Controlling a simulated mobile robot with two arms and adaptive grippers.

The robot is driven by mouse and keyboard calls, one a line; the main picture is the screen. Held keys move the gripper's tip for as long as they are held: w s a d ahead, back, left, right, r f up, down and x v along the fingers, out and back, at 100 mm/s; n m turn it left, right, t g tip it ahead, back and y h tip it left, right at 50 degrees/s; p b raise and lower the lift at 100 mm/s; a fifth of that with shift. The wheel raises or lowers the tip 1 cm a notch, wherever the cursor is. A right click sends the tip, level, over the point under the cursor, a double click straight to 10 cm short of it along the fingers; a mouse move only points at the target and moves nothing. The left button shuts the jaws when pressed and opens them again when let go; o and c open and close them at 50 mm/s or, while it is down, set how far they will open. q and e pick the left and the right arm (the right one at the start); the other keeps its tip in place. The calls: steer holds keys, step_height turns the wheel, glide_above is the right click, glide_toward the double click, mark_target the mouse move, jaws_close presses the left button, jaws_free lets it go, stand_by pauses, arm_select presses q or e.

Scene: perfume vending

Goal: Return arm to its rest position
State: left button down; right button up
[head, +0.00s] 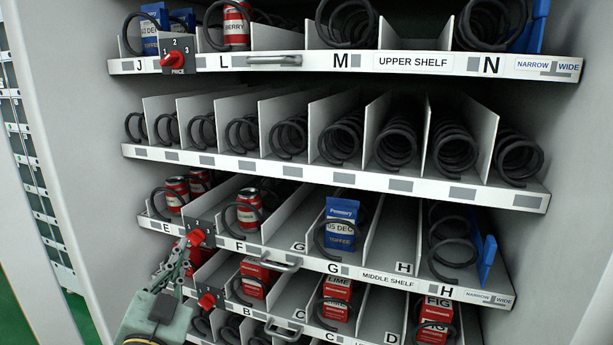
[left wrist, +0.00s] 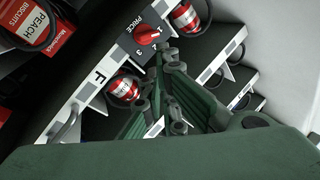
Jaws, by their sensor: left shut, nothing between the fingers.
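My left gripper (head: 182,247) is at the lower left in the head view, in front of the vending shelves. Its fingertips are close to the red price knob (head: 197,237) at the left of the middle shelf (head: 392,280). In the left wrist view the fingers (left wrist: 163,62) are together, with nothing between them, and the price knob (left wrist: 147,35) is just beyond the tips. I cannot tell whether they touch it. My right gripper is in neither view.
Shelves with black spirals hold red cans (head: 248,212), a blue Pommery pack (head: 342,226) and red boxes (head: 337,297). Another red knob (head: 207,300) sits lower left. Handles (head: 279,262) stick out from the shelf fronts. A grey cabinet wall (head: 70,120) stands at left.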

arm_select(q)
steer(key=s+f+n+g, duration=0.1)
steer(key=s+f+g, duration=0.25)
steer(key=f, duration=0.45)
steer(key=s+a+f+n+g+y, duration=0.1)
steer(key=s+f+n+g, duration=0.2)
steer(key=f, duration=0.5)
steer(key=s+f+g, duration=0.3)
steer(key=s+f, duration=0.2)
steer(key=f, duration=0.3)
steer(key=s+d+f+g+h, duration=0.15)
steer(key=s+f+g, duration=0.35)
steer(key=s, duration=0.5)
steer(key=s+d+f+g, duration=0.25)
steer(key=s+f, duration=0.35)
steer(key=s, duration=0.4)
step_height(320, 180, down, 26)
steer(key=s+g, duration=0.1)
steer(key=g, duration=0.1)
steer(key=s+a+f, duration=0.3)
steer(key=s+f, duration=1.3)
steer(key=s, duration=0.1)
steer(key=shift+s+f+g, duration=0.15)
steer(key=shift+f+g, duration=0.2)
steer(key=shift+g, duration=0.05)
steer(key=shift+a, duration=0.1)
